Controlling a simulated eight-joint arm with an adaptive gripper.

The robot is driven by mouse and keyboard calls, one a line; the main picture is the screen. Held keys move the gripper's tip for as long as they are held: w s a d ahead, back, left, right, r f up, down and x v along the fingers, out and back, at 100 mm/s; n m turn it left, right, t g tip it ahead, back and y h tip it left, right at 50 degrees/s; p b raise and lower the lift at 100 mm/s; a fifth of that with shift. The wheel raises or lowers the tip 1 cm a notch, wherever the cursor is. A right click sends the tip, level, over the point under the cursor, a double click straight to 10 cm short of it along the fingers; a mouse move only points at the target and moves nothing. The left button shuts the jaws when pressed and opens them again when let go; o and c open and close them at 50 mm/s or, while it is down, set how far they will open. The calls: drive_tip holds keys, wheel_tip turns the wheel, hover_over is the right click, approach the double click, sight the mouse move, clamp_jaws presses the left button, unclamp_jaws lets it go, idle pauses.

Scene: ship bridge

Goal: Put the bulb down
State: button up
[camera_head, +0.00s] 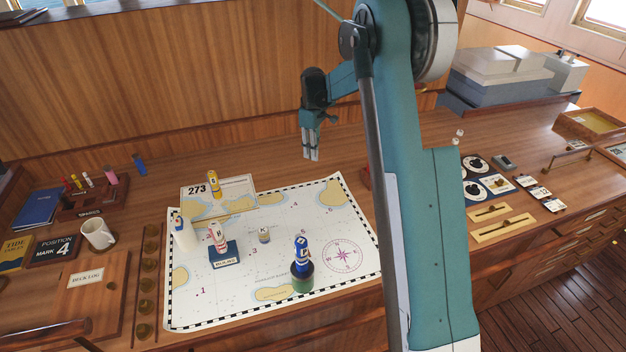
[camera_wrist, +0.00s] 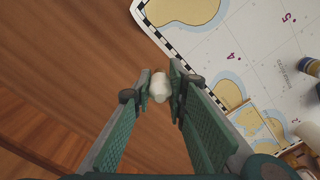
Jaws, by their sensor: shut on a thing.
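My gripper (camera_head: 312,157) hangs in the air, fingers pointing down, above the brown desk behind the chart's far edge. In the wrist view its fingers (camera_wrist: 159,84) are closed around a small white rounded bulb (camera_wrist: 159,90) at the tips. The bulb is hard to make out between the pale fingertips in the head view. Bare wood lies under and left of the fingers in the wrist view, and the white chart (camera_wrist: 240,50) is to the right. The chart also shows in the head view (camera_head: 190,300).
A mug (camera_head: 98,235) and spares rack (camera_head: 90,205) are left. Bare desk lies behind the chart.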

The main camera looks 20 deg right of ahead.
drive_tip(key=shift+f, duration=0.1)
drive_tip(key=shift+f+p, duration=0.3)
drive_tip(key=shift+f, duration=2.75)
drive_tip(key=shift+f, duration=0.15)
drive_tip(key=shift+f, duration=1.7)
drive_tip(key=shift+f, duration=0.2)
drive_tip(key=o, duration=0.7)
drive_tip(key=shift+r, duration=0.2)
wheel_tip(320, 180, up, 12)
